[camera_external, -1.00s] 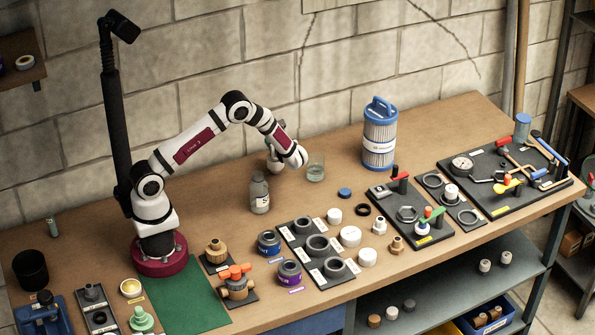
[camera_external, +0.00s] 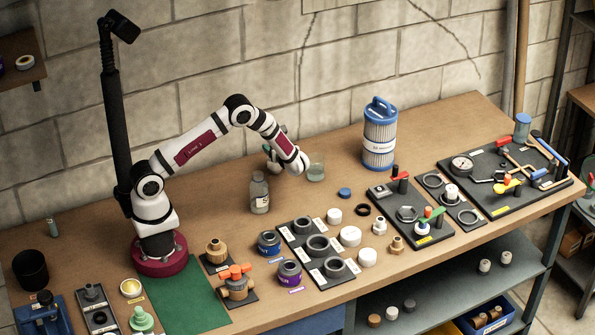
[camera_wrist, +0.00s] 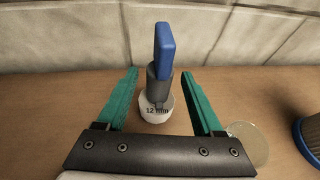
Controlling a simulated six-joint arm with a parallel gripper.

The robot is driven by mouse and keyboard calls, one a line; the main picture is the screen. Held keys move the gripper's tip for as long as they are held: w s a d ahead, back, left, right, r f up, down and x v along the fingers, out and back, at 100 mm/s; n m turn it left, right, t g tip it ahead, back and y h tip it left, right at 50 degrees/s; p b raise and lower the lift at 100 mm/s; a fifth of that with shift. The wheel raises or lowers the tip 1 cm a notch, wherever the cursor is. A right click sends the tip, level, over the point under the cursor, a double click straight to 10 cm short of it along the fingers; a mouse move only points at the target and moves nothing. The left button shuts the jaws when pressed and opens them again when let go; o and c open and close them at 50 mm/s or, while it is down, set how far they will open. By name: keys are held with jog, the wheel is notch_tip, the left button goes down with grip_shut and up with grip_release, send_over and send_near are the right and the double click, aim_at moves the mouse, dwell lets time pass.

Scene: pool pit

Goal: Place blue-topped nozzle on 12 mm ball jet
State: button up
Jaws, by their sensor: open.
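In the wrist view the blue-topped nozzle (camera_wrist: 162,62), a dark grey cylinder with a flat blue piece on top, stands roughly upright. The white round ball jet (camera_wrist: 154,108), marked "12 mm", is directly below it. The nozzle appears seated on the jet, but the contact between them is hard to make out. My gripper (camera_wrist: 168,78) is open, with its teal fingers apart on either side of the nozzle and clear of it.
A clear glass (camera_external: 316,167) stands close on the right, and a grey bottle (camera_external: 259,192) stands in front. A blue-and-white filter cartridge (camera_external: 379,135) is farther right. The block wall (camera_external: 330,90) is close behind. Bare bench (camera_external: 205,220) lies to the left.

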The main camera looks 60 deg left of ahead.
jog(key=v, duration=1.1)
jog(key=s+a+r+n+g+h, duration=0.1)
jog(key=s+r+n+g+h, duration=0.1)
jog(key=s+r+n, duration=0.45)
jog(key=s+r+n+g+h, duration=0.1)
jog(key=s+r+h, duration=0.2)
jog(key=s, duration=0.6)
jog(key=s+d+n+h, duration=0.3)
jog(key=s+d, duration=0.1)
jog(key=s, duration=0.4)
jog(key=s+d+n+h, duration=0.3)
jog(key=s, duration=0.6)
jog(key=shift+d+n+t, duration=0.35)
jog(key=shift+t, duration=0.05)
